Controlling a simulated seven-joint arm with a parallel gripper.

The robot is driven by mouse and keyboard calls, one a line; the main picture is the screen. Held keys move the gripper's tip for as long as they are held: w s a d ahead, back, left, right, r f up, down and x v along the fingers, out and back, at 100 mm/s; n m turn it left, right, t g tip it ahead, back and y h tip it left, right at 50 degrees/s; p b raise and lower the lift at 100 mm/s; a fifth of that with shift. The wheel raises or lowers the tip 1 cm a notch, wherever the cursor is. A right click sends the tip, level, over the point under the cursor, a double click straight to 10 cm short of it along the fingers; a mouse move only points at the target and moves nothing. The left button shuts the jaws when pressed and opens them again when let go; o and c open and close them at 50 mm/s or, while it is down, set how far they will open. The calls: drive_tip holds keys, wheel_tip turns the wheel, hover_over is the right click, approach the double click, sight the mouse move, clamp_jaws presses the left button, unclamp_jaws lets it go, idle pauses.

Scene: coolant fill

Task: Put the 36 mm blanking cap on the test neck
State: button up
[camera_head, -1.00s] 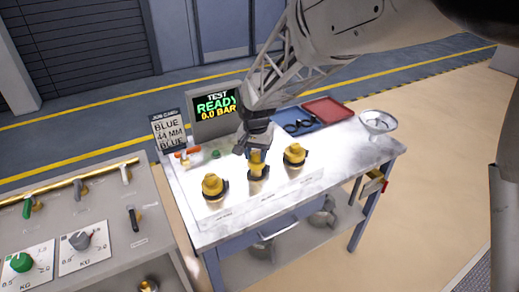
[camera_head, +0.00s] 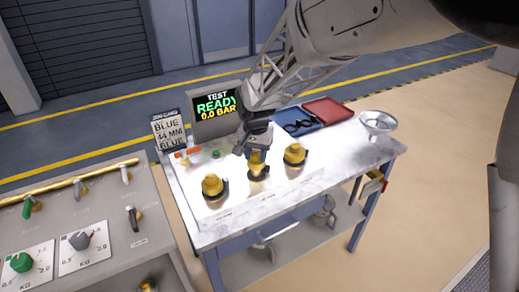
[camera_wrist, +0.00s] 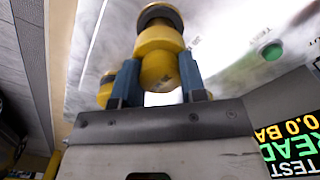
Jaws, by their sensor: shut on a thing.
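Three yellow caps with dark rings stand in a row on the metal bench. My gripper (camera_head: 256,152) is pointed down at the middle cap (camera_head: 257,169). In the wrist view, its blue fingers (camera_wrist: 160,82) are on both sides of this yellow cap (camera_wrist: 158,66) and shut on it. The cap is still at its dark-ringed stand (camera_wrist: 157,13). The other caps are at left (camera_head: 213,186) and right (camera_head: 294,154). The labels in front are too small to read, so the size is not clear. I cannot clearly single out the test neck.
A test screen (camera_head: 216,104) reads READY, 0.0 BAR. Beside it are a job card (camera_head: 168,133), an orange-handled fitting (camera_head: 187,153) and a green button (camera_head: 216,154). Blue (camera_head: 285,115) and red (camera_head: 328,111) trays and a metal bowl (camera_head: 378,122) occupy the back right. The bench's front right is clear.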

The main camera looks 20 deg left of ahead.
sight(256, 153)
drive_tip(key=shift+f, duration=1.3)
drive_tip(key=o, duration=1)
drive_tip(key=shift+r, duration=0.1)
drive_tip(key=shift+r, duration=3.8)
